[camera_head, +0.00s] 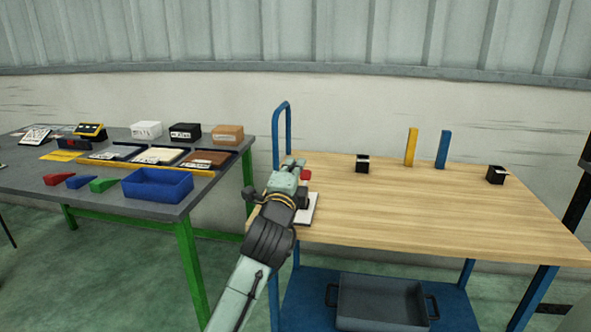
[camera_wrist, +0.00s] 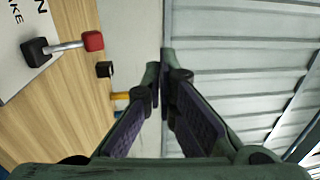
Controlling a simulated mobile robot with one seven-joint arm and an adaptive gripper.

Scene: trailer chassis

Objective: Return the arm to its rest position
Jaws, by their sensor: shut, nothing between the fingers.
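My gripper (camera_head: 293,163) is at the left end of the wooden-topped cart (camera_head: 430,215) in the head view, raised and pointing away from the camera. In the wrist view my gripper (camera_wrist: 163,62) has its fingertips together with nothing between them. A lever with a red knob (camera_head: 306,174) shows just right of the gripper, apart from the fingers in the wrist view. In the wrist view its red knob (camera_wrist: 93,40) is joined by a metal rod to a black end on a white lettered plate (camera_wrist: 22,70). My arm hides part of that plate in the head view.
Two black blocks (camera_head: 362,164) (camera_head: 495,175), a yellow post (camera_head: 410,147) and a blue post (camera_head: 443,150) stand on the cart. A blue upright rail (camera_head: 275,135) is close behind my arm. The grey table (camera_head: 110,200) at left holds a blue bin (camera_head: 157,187). The cart's middle is clear.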

